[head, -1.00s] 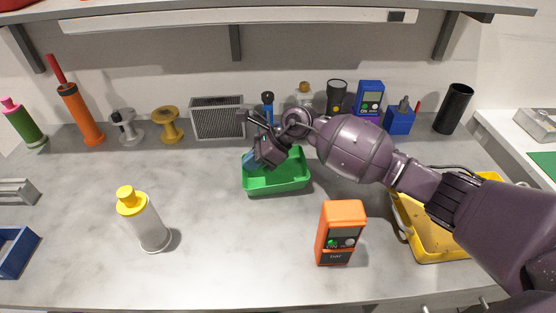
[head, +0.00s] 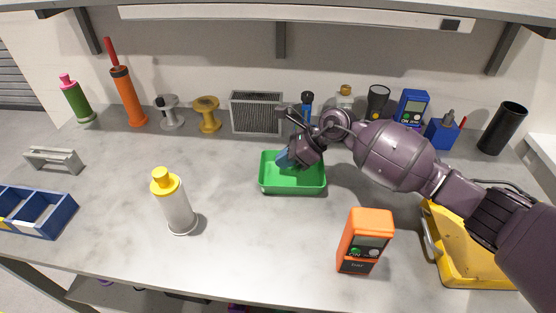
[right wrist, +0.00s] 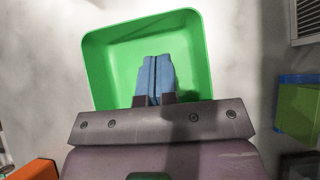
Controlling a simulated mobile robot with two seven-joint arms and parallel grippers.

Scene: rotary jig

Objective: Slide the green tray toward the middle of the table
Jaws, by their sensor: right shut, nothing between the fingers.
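The green tray (head: 292,190) is a shallow open box on the grey table, behind and left of the orange meter. It fills much of the right wrist view (right wrist: 105,65) and looks empty. My right gripper (head: 283,160) reaches in from the right, over the tray. Its blue fingers (right wrist: 155,65) are shut together with nothing between them. They point down into the tray, clear of its left wall. I cannot tell whether the tips touch the tray floor. The gripper and wrist hide part of the tray's back right. My left gripper is not in view.
The orange meter (head: 364,240) stands at the front right and a yellow-capped bottle (head: 175,205) at the front left. A grey vented box (head: 257,113) stands behind the tray. A yellow bin (head: 470,265) lies under my right arm.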

